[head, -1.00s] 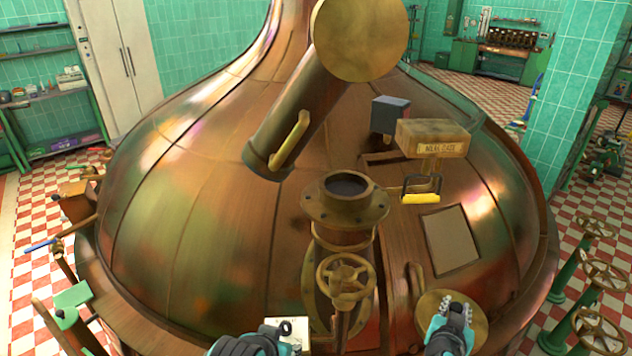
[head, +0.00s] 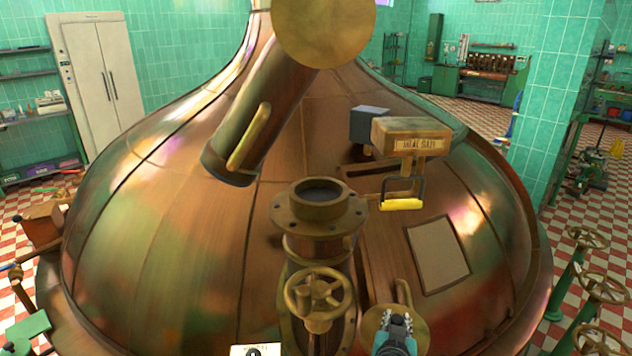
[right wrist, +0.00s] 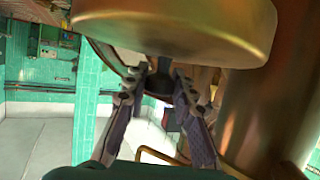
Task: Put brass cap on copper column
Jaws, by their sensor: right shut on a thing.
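The brass cap (head: 371,325) is a round brass disc at the bottom of the head view, right of centre. My right gripper (head: 396,322) overlaps it. In the right wrist view the cap (right wrist: 185,35) fills the top, and the right gripper's fingers (right wrist: 160,82) are shut on its dark, narrow stem. The copper column (head: 318,245) is the short upright pipe with a bolted brass flange and an open top, up and left of the cap. My left gripper is not in view. A small dark shape at the bottom edge is too cut off to identify.
A brass handwheel (head: 318,300) stands just before the column. A slanted copper pipe (head: 255,125) with a brass handle rises behind it. A wooden sign box (head: 410,135) and a yellow-handled lever (head: 401,204) stand to the right. The copper dome (head: 150,240) surrounds these.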

